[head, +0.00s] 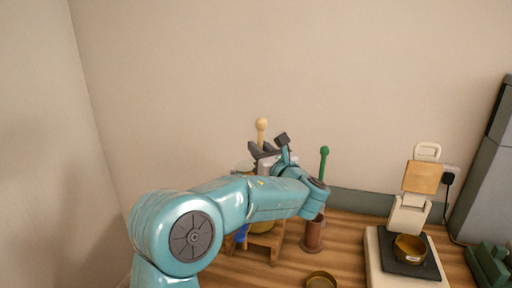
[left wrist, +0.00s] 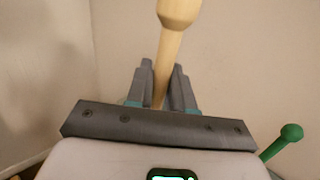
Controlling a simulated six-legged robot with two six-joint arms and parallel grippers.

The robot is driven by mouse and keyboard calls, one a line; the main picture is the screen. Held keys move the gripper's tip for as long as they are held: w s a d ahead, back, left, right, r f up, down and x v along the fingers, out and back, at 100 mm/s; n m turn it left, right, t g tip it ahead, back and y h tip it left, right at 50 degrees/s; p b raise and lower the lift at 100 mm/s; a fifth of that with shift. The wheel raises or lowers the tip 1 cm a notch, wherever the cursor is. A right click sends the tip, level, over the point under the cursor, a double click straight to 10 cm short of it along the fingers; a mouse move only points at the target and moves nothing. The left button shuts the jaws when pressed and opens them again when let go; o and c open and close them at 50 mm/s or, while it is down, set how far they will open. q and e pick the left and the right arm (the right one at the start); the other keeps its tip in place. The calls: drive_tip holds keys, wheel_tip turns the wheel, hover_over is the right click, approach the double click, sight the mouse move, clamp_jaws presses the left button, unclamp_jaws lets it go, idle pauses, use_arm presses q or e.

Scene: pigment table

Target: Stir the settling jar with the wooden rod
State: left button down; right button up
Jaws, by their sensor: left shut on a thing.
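The pale wooden rod (head: 262,128) with a rounded knob stands nearly upright above my left arm in the head view. My left gripper (head: 262,149) is shut on it. In the left wrist view the rod (left wrist: 171,45) rises from between the fingers of the left gripper (left wrist: 160,92). What looks like the settling jar (head: 243,166) shows as a pale glassy rim behind my arm, with a yellowish part under the arm. Most of it is hidden, and so is the rod's lower end; I cannot tell whether the rod is inside. My right gripper is out of view.
A wooden stand (head: 258,246) sits under my arm. A brown cylinder (head: 313,236) stands right of it, near a green-knobbed rod (head: 324,153). A brass dish (head: 321,281) lies in front. A scale (head: 384,262) holding a brass bowl (head: 409,248) stands at right.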

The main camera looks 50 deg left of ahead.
use_arm(q)
drive_tip(key=shift+w+a, duration=0.3)
drive_tip(key=shift+a, duration=0.05)
drive_tip(key=shift+d+r, duration=0.1)
drive_tip(key=shift+d, duration=0.05)
